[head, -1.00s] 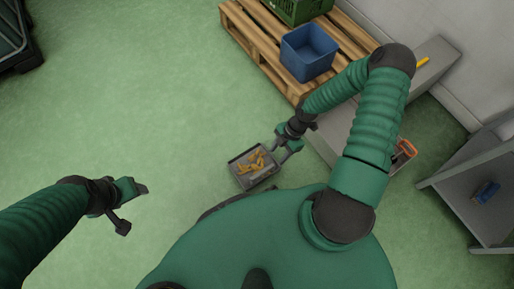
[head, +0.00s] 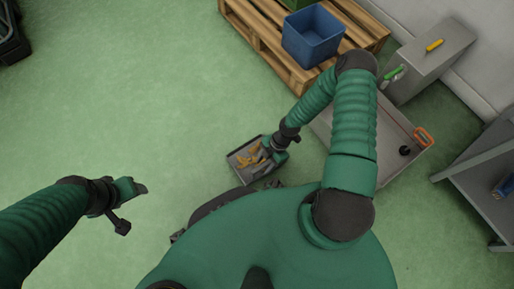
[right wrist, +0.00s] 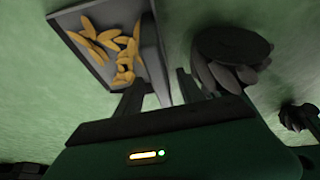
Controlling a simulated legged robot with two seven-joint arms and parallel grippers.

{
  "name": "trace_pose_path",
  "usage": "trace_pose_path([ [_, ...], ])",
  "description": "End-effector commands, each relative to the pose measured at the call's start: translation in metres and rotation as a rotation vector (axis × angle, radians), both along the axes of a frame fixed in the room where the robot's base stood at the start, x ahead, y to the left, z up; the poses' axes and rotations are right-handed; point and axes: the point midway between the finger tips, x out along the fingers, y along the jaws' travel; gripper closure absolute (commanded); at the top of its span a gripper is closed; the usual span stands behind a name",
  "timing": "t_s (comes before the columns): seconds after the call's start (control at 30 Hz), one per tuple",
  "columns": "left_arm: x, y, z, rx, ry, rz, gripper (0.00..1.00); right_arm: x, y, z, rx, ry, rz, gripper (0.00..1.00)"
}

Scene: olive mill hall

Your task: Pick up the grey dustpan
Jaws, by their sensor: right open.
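The grey dustpan (head: 246,165) lies on the green floor in front of my body, with several yellow-brown pieces in its pan. It also shows at the upper left of the right wrist view (right wrist: 68,38), and its grey handle (right wrist: 154,62) runs down towards the jaws. My right gripper (head: 270,156) is low at the dustpan's right side and hides part of it. In the right wrist view its open fingers (right wrist: 157,98) stand on either side of the handle's end; I cannot tell whether they touch it. My left gripper (head: 133,206) is open and empty, well left of the dustpan.
A wooden pallet (head: 262,48) at the back carries a blue crate (head: 313,45) and a green crate (head: 296,4). A grey box (head: 428,65) and a flat grey tray (head: 385,160) stand right of my right arm. A grey shelf (head: 480,200) is far right.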

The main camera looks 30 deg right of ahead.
Motion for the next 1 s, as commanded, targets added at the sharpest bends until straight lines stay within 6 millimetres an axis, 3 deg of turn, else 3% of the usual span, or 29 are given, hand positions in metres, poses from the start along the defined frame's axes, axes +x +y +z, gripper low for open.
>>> trace_pose_path([
  [0.03, 0.0, 0.0, -0.0076, 0.0, 0.0, 0.0, 0.38, -0.0003, 0.0022, -0.0084, 0.0, 0.0, 0.002, 0.55],
  [0.93, 0.0002, 0.0, -0.0052, 0.0, 0.0, 0.0, 0.38, -0.0003, 0.0026, -0.0099, 0.0, 0.0, 0.0, 0.55],
  [1.0, 0.0002, 0.0, -0.0052, 0.0, 0.0, 0.0, 0.38, -0.0003, 0.0026, -0.0099, 0.0, 0.0, 0.0, 0.62],
])
